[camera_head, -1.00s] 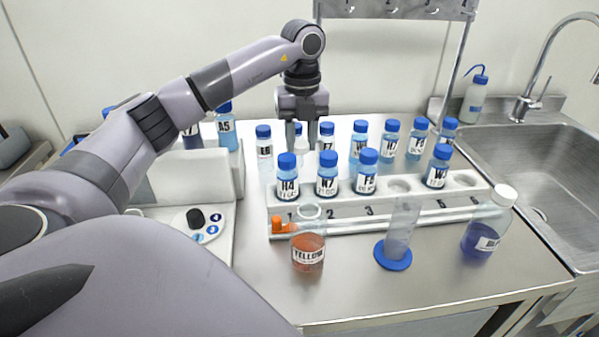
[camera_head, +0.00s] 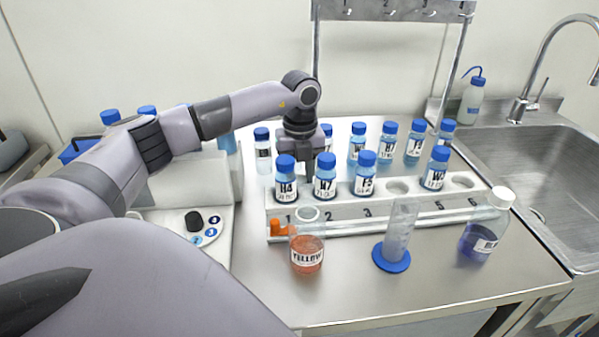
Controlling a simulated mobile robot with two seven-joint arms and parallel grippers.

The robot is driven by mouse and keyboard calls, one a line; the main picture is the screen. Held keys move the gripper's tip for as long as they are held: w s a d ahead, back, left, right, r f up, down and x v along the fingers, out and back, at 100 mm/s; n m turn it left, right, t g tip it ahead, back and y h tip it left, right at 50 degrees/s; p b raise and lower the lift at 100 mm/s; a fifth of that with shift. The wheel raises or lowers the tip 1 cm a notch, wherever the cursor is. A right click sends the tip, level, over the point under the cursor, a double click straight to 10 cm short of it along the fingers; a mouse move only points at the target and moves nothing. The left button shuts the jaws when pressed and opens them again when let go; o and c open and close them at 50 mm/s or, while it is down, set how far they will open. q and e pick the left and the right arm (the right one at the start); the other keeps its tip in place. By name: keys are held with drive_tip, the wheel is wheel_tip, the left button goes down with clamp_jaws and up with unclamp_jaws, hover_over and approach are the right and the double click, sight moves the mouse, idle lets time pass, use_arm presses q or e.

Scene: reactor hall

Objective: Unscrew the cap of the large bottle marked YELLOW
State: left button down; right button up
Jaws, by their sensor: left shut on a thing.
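The large bottle marked YELLOW (camera_head: 307,252) stands upright on the bench in front of the rack, with orange liquid in its lower part. No cap shows on it; its round neck (camera_head: 307,213) looks open. My left gripper (camera_head: 312,158) points down behind the front bottles H4 (camera_head: 286,180) and H7 (camera_head: 325,177), well behind the YELLOW bottle. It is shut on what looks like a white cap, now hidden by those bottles. My right gripper is not in view.
The rack (camera_head: 350,212) holds several blue-capped bottles, with more behind it. A graduated cylinder (camera_head: 397,235) and a white-capped bottle of violet-blue liquid (camera_head: 484,230) stand at front right. A white device (camera_head: 192,185) is at left, a sink (camera_head: 540,170) at right.

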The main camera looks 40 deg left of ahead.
sight(300, 178)
use_arm(q)
drive_tip(key=c, duration=0.7)
unclamp_jaws()
drive_tip(key=shift+c, duration=0.2)
wheel_tip(300, 178, up, 12)
drive_tip(key=shift+d+r, duration=0.1)
